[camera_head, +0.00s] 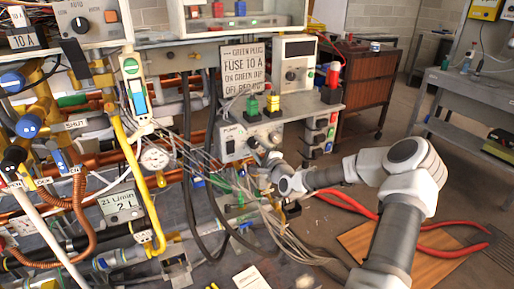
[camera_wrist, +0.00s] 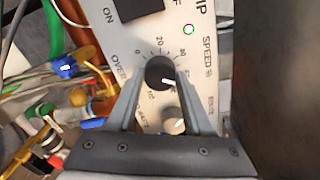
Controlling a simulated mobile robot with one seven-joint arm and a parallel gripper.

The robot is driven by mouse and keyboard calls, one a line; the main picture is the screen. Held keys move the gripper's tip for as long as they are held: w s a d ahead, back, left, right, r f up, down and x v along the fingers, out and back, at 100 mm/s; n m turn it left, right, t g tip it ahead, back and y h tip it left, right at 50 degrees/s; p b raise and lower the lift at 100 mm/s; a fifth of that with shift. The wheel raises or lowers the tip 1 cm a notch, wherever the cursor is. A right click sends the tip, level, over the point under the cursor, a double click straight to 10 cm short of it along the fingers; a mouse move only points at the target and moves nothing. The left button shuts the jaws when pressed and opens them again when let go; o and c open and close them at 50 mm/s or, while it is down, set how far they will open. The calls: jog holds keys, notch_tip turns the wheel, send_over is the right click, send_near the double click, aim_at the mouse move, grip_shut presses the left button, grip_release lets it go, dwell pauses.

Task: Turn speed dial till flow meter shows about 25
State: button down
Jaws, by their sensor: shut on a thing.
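The black speed dial (camera_wrist: 160,74) sits on the white pump panel (camera_wrist: 176,30), next to the word SPEED. Its white mark points right and slightly down in the wrist view, past the 30 on the printed scale. My gripper (camera_wrist: 160,82) has one finger on each side of the dial and is shut on it. In the head view my gripper (camera_head: 262,152) reaches the front of the pump box (camera_head: 233,143) from the right. The flow meter display (camera_head: 121,202) at lower left seems to read 21 L/min; its large digits are partly unclear.
A lit green lamp (camera_wrist: 188,29) and a black ON switch (camera_wrist: 135,8) are on the panel. A pale knob (camera_wrist: 174,121) is just below the dial, between my fingers. Loose cables (camera_head: 285,235) hang below my wrist.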

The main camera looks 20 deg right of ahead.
jog(key=shift+c, duration=1.5)
grip_release()
jog(key=s+p, duration=0.2)
jog(key=s, duration=1.5)
jog(key=shift+s+d+p, duration=0.2)
jog(key=shift+d+p, duration=0.1)
jog(key=shift+p, duration=0.05)
